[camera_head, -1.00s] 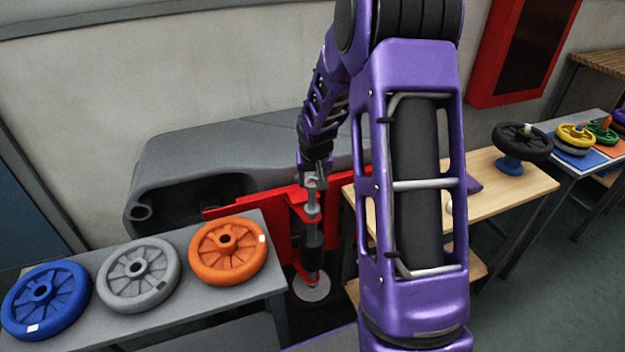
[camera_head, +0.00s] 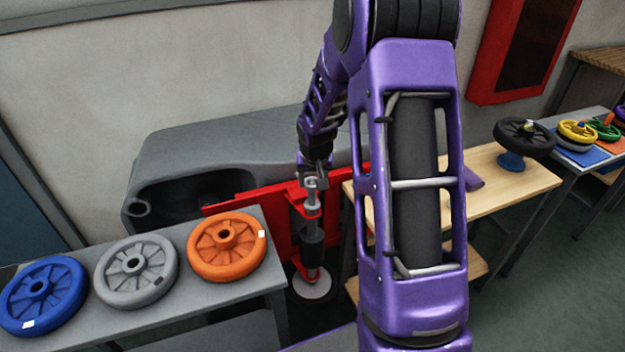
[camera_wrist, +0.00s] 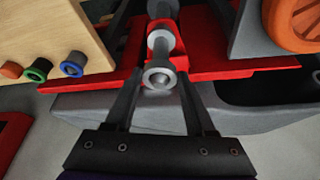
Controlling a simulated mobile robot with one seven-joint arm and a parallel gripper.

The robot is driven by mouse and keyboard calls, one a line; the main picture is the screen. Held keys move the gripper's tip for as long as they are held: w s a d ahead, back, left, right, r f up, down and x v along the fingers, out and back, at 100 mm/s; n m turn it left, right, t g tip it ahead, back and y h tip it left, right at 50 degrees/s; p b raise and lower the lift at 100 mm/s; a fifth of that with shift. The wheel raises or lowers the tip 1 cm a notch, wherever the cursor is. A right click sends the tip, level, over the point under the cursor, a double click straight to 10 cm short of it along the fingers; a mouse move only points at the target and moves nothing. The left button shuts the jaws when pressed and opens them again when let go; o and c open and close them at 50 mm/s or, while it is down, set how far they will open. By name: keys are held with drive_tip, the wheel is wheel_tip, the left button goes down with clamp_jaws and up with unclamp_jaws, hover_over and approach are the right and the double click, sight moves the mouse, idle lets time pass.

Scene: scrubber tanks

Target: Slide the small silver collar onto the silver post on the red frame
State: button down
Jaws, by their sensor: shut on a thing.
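My gripper (camera_head: 314,178) is shut on the small silver collar (camera_head: 311,184) above the red frame (camera_head: 275,212). The silver post (camera_head: 312,202) stands upright on the frame, in line below the collar; part of the post (camera_wrist: 161,43) shows beyond the collar in the wrist view. I cannot tell whether the collar is around the post tip or just above it. The post has a dark sleeve lower down and a pale disc at its foot.
A grey bench (camera_head: 190,292) at left holds blue, grey and orange wheels. A wooden table (camera_head: 540,183) at right carries a black wheel on a blue stand. A grey scrubber body (camera_head: 230,150) lies behind the frame. Coloured knobs line a wooden edge in the wrist view.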

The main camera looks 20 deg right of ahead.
drive_tip(key=shift+c, duration=0.8)
unclamp_jaws()
drive_tip(key=shift+r, duration=0.15)
drive_tip(key=shift+r+p, duration=0.95)
drive_tip(key=shift+r, duration=0.45)
drive_tip(key=shift+r, duration=0.1)
wheel_tip(320, 180, up, 7)
drive_tip(key=p, duration=0.4)
idle(0.3)
